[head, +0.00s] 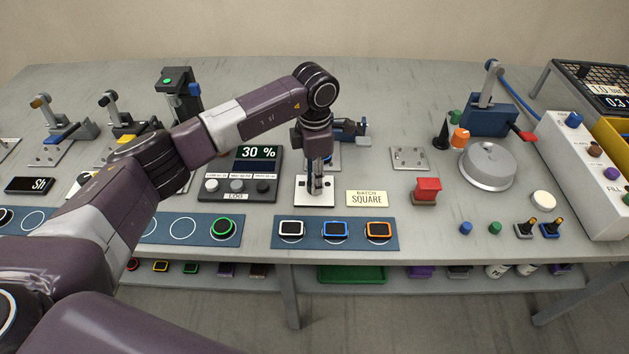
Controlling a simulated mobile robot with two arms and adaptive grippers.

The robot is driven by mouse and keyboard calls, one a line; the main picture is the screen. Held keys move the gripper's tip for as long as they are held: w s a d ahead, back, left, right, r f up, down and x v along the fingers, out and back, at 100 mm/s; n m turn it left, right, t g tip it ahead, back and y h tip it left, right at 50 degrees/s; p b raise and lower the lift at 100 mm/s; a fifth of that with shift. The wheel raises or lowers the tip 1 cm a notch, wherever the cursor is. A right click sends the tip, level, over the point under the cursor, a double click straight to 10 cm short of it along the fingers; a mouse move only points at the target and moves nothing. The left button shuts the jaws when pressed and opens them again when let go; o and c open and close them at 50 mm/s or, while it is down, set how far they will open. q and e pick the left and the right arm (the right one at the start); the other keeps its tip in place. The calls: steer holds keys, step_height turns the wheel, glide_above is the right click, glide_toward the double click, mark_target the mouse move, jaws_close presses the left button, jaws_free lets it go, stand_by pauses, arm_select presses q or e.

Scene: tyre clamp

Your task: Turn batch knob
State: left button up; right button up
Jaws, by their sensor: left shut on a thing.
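My left gripper (316,189) points down over a small white plate (302,200) near the middle of the table. It is shut on the batch knob on that plate. The fingers hide nearly all of the knob, so its pointing direction cannot be seen. A cream label (367,198) just right of the plate reads "BATCH SQUARE". My right gripper is not in view.
A dark panel (238,173) reading "30 %" stands left of the plate. In front lies a blue strip (259,236) with white, blue and orange square-framed pieces. A red block (427,190) and a grey round drum (488,165) stand to the right.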

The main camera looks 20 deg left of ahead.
arm_select(q)
steer(key=n+b, duration=0.2)
steer(key=n, duration=0.3)
steer(key=shift+n, duration=0.3)
steer(key=n+b, duration=0.2)
steer(key=n, duration=0.4)
steer(key=shift+w+r, duration=0.1)
steer(key=n+b, duration=0.1)
steer(key=n, duration=0.3)
steer(key=shift+n, duration=0.4)
steer(key=shift+r+n+b, duration=0.1)
steer(key=shift+n+b, duration=0.35)
steer(key=shift+n, duration=1.45)
steer(key=o, duration=1)
steer(key=shift+c, duration=0.2)
steer(key=shift+o, duration=0.9)
